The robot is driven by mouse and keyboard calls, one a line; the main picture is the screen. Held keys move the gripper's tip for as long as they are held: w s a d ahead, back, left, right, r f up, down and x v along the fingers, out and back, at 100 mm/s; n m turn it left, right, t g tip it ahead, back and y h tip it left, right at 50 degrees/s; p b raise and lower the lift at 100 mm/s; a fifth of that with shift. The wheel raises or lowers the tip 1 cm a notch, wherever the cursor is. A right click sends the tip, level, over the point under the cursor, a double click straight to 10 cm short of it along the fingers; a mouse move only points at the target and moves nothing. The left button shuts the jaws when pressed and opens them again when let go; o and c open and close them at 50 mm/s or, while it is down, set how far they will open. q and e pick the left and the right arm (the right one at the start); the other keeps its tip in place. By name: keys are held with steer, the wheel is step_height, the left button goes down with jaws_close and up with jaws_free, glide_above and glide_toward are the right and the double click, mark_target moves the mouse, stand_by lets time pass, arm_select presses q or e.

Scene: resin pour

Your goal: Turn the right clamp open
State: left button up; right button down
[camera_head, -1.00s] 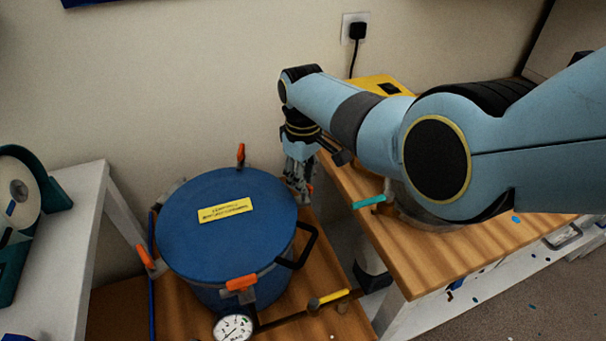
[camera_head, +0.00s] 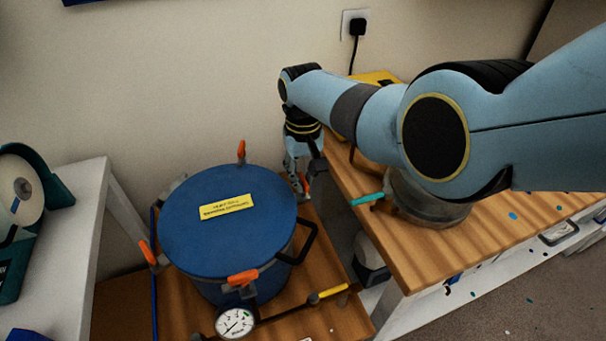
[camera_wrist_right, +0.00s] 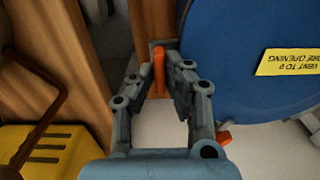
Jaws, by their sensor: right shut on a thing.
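The blue pressure pot (camera_head: 225,250) stands on a low wooden surface with its lid on. The right clamp (camera_head: 306,184) has an orange handle at the right edge of the lid, partly hidden by my right gripper (camera_head: 297,178). In the right wrist view the orange handle of the clamp (camera_wrist_right: 158,68) stands between the fingertips of my right gripper (camera_wrist_right: 160,80). The fingers are shut on this handle, beside the lid (camera_wrist_right: 245,35). My left gripper does not show.
Other orange clamps sit at the back (camera_head: 241,151), left (camera_head: 147,252) and front (camera_head: 242,278) of the lid. A pressure gauge (camera_head: 234,323) and a yellow-handled valve (camera_head: 327,293) are in front. A wooden table (camera_head: 420,265) stands close on the right.

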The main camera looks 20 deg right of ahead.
mark_target(303, 179)
stand_by(0.3)
steer(key=c, duration=1.4)
jaws_free()
steer(key=shift+o, duration=0.2)
steer(key=shift+r, duration=0.1)
step_height(303, 179, up, 12)
steer(key=shift+s+f, duration=0.1)
steer(key=shift+f, duration=0.1)
